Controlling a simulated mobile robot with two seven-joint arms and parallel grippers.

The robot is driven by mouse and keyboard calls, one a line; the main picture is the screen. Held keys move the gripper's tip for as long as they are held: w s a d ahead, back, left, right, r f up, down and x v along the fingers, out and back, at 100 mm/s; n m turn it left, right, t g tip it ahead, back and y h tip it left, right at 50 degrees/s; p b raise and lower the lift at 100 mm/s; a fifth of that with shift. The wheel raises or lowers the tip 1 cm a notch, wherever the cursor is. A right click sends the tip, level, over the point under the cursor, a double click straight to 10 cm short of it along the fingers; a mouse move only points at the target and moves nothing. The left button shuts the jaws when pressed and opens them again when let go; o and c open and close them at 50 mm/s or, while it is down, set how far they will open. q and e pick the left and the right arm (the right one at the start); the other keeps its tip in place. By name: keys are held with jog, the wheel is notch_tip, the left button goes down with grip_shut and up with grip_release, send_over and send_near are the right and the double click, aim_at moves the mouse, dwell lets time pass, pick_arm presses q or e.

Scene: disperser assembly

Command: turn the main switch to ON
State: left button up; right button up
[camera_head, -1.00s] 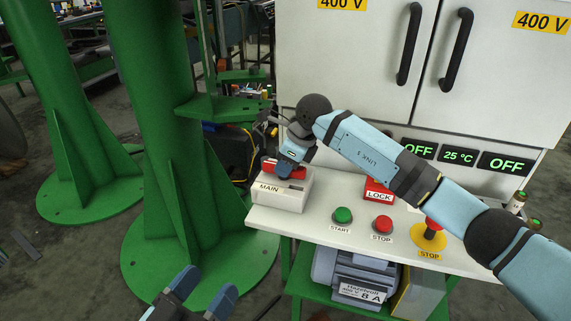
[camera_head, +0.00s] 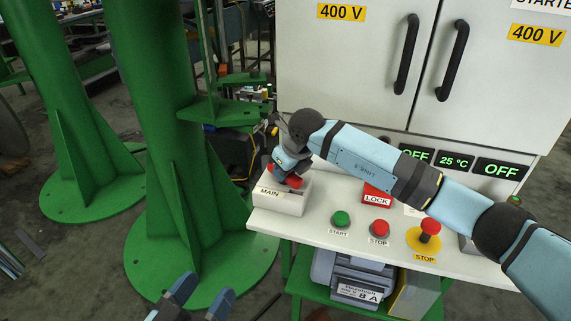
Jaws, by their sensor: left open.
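The main switch (camera_head: 279,200) is a light box labelled MAIN at the left end of the white panel top, with a red handle (camera_head: 295,181) on top. My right gripper (camera_head: 287,172) points down at this handle and covers much of it. Red shows on both sides of its fingers, but whether they are closed on the handle is hidden. My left gripper (camera_head: 203,292) is open and empty at the bottom edge, low and away from the switch.
The panel top also carries a red LOCK block (camera_head: 377,194), a green START button (camera_head: 340,218), a red STOP button (camera_head: 379,227) and a red emergency stop (camera_head: 430,227) on yellow. My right arm spans above them. A white cabinet (camera_head: 350,70) stands behind; green columns (camera_head: 150,90) stand left.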

jog(key=m+h+p, duration=0.1)
jog(key=m, duration=0.1)
jog(key=shift+r+m, duration=0.1)
jog(key=shift+m, duration=0.3)
jog(key=m+h, duration=0.1)
jog(key=m, duration=0.1)
jog(key=shift+m+t, duration=0.4)
jog(key=m+h, duration=0.1)
jog(key=m, duration=0.1)
jog(key=shift+a+m+p, duration=0.1)
jog(key=shift+m+p, duration=0.2)
jog(key=shift+p, duration=0.05)
jog(key=shift+m+h, duration=0.5)
jog(key=shift+m, duration=0.6)
pick_arm(q)
jog(key=shift+g+y, duration=0.9)
jog(key=shift+s+a+f, duration=0.1)
jog(key=shift+a+f, duration=0.15)
jog(key=shift+f, duration=0.45)
jog(key=shift+a+f, duration=0.25)
jog(key=shift+f, duration=0.4)
jog(key=shift+s+a+f, duration=0.1)
jog(key=shift+a+f, duration=0.15)
jog(key=shift+f, duration=0.45)
pick_arm(e)
jog(key=shift+m+h, duration=0.3)
jog(key=shift+m, duration=0.7)
jog(key=o, duration=0.9)
